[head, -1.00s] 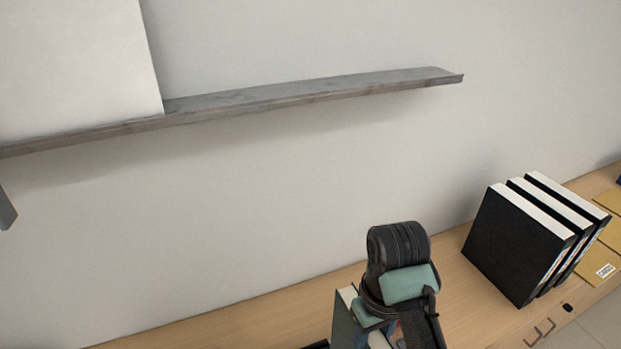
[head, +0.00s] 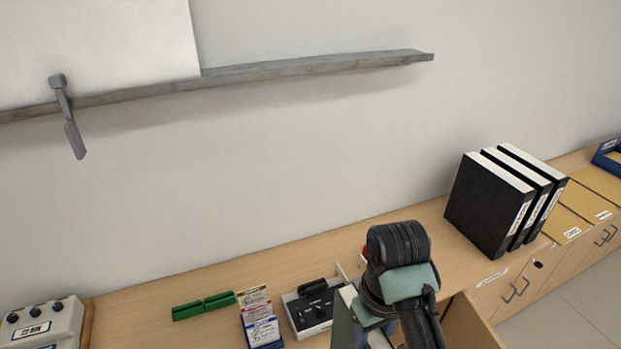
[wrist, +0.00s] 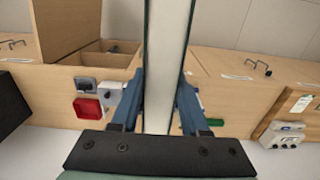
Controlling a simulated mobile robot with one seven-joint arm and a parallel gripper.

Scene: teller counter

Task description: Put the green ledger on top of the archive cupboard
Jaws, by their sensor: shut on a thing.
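The green ledger (wrist: 165,60) is upright between the two blue fingers of my gripper (wrist: 160,105) in the wrist view, its pale page edge facing the camera. My gripper is shut on it. In the head view my wrist and arm hide most of the ledger (head: 343,322); a strip of dark green cover and pale edge shows, and the fingertips are hidden. Wooden cupboards with labels and handles (head: 510,290) run along the wall under the counter top. I cannot tell which one is the archive cupboard, as the labels are too small to read.
Black binders (head: 490,205) stand on the counter top, with yellow folders (head: 575,210) to their right. An open wooden panel (head: 468,325) sticks out. A grey wall shelf (head: 330,70) is above.

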